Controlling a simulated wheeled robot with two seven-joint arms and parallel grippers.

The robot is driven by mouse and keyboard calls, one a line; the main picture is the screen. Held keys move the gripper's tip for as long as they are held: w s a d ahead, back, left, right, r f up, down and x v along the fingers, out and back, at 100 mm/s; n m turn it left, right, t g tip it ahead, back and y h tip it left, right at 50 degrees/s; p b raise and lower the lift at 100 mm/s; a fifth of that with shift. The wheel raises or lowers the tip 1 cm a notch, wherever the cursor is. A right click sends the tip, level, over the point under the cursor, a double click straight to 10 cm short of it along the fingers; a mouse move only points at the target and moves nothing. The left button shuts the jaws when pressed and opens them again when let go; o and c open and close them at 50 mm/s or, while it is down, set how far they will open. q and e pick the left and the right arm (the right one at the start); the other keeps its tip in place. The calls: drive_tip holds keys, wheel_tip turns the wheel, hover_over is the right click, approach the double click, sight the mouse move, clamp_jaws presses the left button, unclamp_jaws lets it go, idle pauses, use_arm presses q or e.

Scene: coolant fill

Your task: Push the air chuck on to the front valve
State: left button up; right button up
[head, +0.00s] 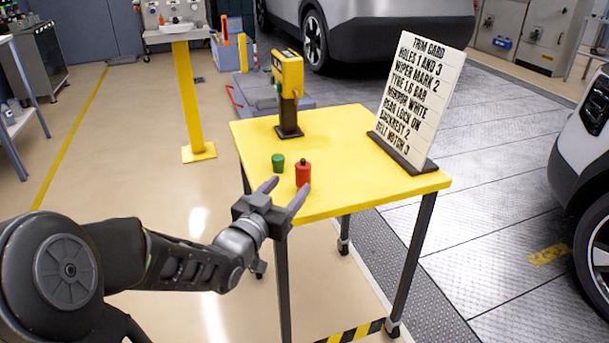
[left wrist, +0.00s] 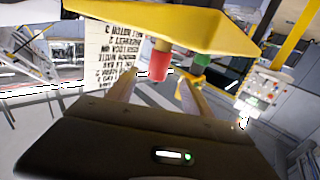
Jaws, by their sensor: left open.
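My left gripper (head: 287,187) is open and empty at the near left edge of the yellow table. Its fingertips point at a red cylinder with a small dark top (head: 303,174), standing upright on the table. In the left wrist view, which is upside down, the red cylinder (left wrist: 159,64) shows between the fingertips or just beyond them; I cannot tell which. A small green cup-like piece (head: 278,162) stands to its left. I cannot single out an air chuck. A car wheel (head: 595,235) is cut off at the right edge; no valve can be made out on it. My right gripper is not in view.
The yellow table (head: 350,165) bears a yellow device on a dark post (head: 288,85) at the back and a white trim card (head: 417,90) at the right. Its middle is clear. A grey car (head: 370,22) stands behind, and a yellow post (head: 188,95) at the left.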

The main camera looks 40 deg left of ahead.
sight(299, 176)
use_arm(q)
drive_tip(key=shift+w+a, duration=0.2)
drive_tip(key=shift+w, duration=0.95)
drive_tip(key=shift+w+a, duration=0.2)
drive_tip(key=shift+w, duration=1.1)
drive_tip(key=shift+w+a, duration=0.15)
drive_tip(key=shift+w, duration=1.15)
drive_tip(key=shift+c, duration=0.6)
clamp_jaws()
